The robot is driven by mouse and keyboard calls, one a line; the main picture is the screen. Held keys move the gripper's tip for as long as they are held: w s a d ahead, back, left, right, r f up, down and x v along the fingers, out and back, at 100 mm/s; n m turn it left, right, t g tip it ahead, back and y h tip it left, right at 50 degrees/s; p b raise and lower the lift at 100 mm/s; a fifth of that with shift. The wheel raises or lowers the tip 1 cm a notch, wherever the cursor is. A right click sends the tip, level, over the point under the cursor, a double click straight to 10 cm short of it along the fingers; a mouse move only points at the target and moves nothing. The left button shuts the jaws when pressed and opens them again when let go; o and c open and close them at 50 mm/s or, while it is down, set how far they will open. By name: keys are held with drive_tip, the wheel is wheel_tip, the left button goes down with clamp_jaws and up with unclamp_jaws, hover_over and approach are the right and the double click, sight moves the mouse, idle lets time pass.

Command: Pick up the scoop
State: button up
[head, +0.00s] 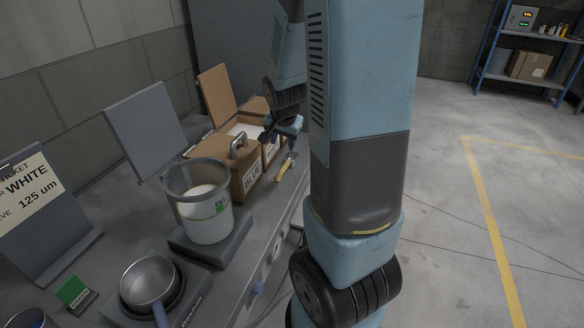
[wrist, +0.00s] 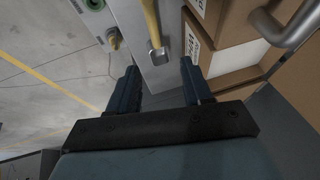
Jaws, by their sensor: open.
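A bent grey metal handle (head: 238,143), which may belong to the scoop, stands at the front cardboard box; it also shows in the wrist view (wrist: 288,22) at top right. I cannot make out a scoop bowl. My gripper (head: 288,132) is over the bench by the boxes, partly hidden behind my arm in the head view. In the wrist view my gripper (wrist: 160,88) is open, with nothing between its fingers. A yellow-handled tool with a metal end (wrist: 156,52) lies on the bench beyond the fingertips; the head view shows it too (head: 285,169).
Cardboard boxes (head: 246,182) with raised lids stand along the bench. A clear bucket of white powder (head: 205,222) and a metal pan (head: 148,282) on a scale are nearer. A grey panel (head: 145,128) leans behind. Open floor (head: 450,200) lies to the right.

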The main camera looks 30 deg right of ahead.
drive_tip(key=f, duration=0.2)
hover_over(285, 166)
drive_tip(key=s+a, duration=0.1)
drive_tip(key=s, duration=0.1)
drive_tip(key=shift+w+f, duration=0.15)
drive_tip(key=shift+f, duration=3.3)
drive_tip(key=shift+x, duration=2.55)
drive_tip(key=shift+d, duration=0.1)
clamp_jaws()
